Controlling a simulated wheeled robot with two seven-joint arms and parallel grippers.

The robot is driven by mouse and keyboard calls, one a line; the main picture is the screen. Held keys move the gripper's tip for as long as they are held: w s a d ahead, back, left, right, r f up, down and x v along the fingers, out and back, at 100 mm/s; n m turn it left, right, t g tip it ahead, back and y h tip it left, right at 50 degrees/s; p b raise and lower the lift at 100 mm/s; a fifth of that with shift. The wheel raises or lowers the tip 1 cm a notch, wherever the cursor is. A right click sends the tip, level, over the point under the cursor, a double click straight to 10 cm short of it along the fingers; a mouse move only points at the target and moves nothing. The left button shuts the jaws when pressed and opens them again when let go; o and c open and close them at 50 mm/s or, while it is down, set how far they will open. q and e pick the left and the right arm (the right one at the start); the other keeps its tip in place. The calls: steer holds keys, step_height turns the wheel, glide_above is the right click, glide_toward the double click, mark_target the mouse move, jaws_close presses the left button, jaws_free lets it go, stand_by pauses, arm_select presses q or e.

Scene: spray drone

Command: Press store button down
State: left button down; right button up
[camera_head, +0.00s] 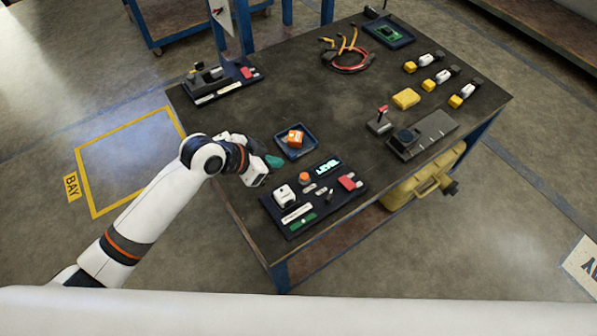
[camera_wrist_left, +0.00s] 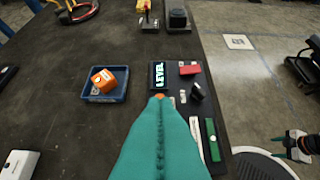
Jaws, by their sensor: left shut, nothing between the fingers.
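A dark control panel (camera_head: 286,222) lies at the table's near edge. It carries a round orange button (camera_head: 304,177), a lit green display (camera_head: 327,167), a red switch (camera_head: 350,183) and a white block (camera_head: 285,196). I cannot read which control is the store button. My left gripper (camera_head: 274,161) is shut and empty, with teal fingertips left of the orange button and apart from it. In the left wrist view the teal fingers hide much of the panel; a bit of the orange button (camera_wrist_left: 160,96) shows just past their tip. My right gripper (camera_wrist_left: 281,145) seems to show small at the right there.
A blue tray (camera_head: 281,141) with an orange block (camera_head: 295,138) sits close behind my left gripper. A second panel (camera_head: 221,83) stands at the back left. A joystick (camera_head: 380,122), a grey box (camera_head: 424,134) and a yellow block (camera_head: 406,98) stand to the right. The table's middle is clear.

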arm_select(q)
glide_above(307, 174)
steer(key=s+a, duration=0.2)
step_height(307, 174, down, 7)
steer(key=f, duration=0.2)
steer(key=shift+w+a+f, duration=0.1)
steer(key=shift+w+f, duration=0.1)
steer(key=shift+f, duration=0.85)
steer(key=shift+f, duration=0.1)
